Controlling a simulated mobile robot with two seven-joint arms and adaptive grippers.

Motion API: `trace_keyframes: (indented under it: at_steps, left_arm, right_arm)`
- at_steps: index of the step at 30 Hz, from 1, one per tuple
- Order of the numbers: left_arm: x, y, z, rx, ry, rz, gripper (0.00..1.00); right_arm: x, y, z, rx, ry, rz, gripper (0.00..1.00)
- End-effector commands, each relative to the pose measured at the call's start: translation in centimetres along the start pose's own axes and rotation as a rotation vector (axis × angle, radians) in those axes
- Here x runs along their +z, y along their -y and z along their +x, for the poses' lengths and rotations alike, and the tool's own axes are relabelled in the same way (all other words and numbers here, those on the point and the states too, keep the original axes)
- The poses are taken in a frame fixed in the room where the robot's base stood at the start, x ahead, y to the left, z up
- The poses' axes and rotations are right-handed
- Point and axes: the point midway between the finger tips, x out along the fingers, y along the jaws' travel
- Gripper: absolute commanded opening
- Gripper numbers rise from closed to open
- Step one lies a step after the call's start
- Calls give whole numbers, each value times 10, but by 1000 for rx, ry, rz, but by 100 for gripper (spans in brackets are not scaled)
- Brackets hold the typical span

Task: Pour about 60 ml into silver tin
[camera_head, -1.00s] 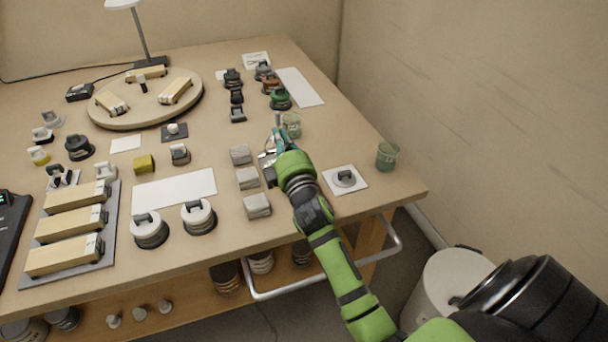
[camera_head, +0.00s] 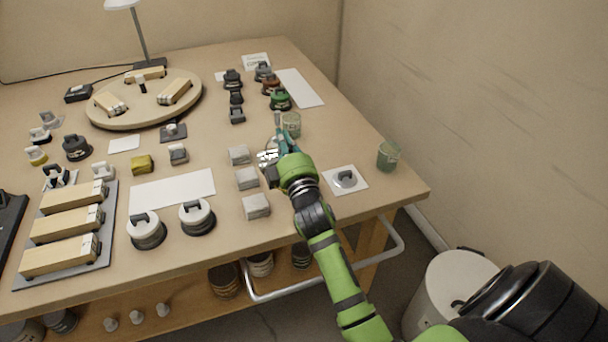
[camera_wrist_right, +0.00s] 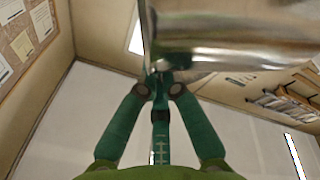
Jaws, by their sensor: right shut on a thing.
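My right gripper (camera_head: 276,151) is shut on a shiny metal vessel (camera_head: 267,157), held at the right half of the bench. In the right wrist view the gripper (camera_wrist_right: 160,82) has its teal fingers together at the vessel (camera_wrist_right: 235,40), whose bright curved side fills the top. The vessel's mouth and contents are hidden. A greenish glass cup (camera_head: 291,124) stands just behind the gripper. A low grey metallic piece (camera_head: 345,178) sits on a white card to its right; I cannot tell whether it is the silver tin. My left gripper is out of view.
Several grey blocks (camera_head: 247,178) stand in a row left of my right arm. A second green cup (camera_head: 388,156) is near the right edge. Dark, red and green lidded pieces (camera_head: 280,100) stand farther back. A blank white sheet (camera_head: 172,190) lies left of the blocks.

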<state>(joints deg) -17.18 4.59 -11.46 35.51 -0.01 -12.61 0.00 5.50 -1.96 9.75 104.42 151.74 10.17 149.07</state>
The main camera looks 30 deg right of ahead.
Motion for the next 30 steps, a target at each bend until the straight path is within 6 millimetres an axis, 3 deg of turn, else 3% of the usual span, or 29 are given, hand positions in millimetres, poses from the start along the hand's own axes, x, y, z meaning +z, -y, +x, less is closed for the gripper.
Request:
trace_keyframes:
  at_steps: [30]
  left_arm:
    - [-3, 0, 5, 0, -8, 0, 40]
  right_arm:
    - [3, -4, -1, 29, -4, 67, 0]
